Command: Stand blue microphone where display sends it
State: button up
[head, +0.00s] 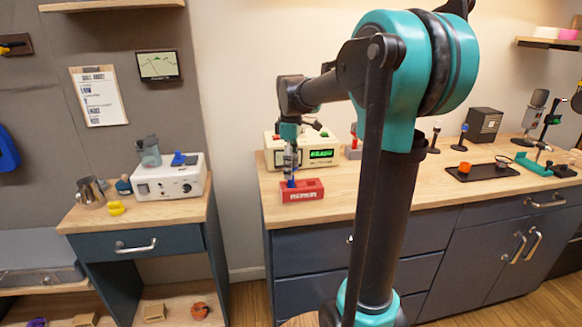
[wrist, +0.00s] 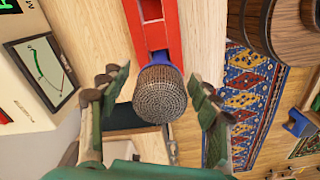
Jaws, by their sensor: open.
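A microphone with a round silver mesh head (wrist: 160,95) fills the middle of the wrist view. Its lower end is at a red holder (wrist: 171,20), and a small blue part shows beside the mesh. In the head view the red holder (head: 303,191) sits at the counter's front left, with a bit of the blue microphone (head: 291,182) above it. My gripper (head: 289,160) points down over it. In the wrist view its fingers (wrist: 160,85) are spread on both sides of the mesh head, open. A cream box with a green-lit display (head: 322,154) stands behind; its text is too small to read surely.
The left cabinet holds a white device (head: 168,184). Counter between is largely clear.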

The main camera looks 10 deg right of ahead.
notch_tip(320, 180, up, 12)
jog(key=shift+f, duration=0.1)
dwell(0.4)
jog(key=shift+s, duration=0.1)
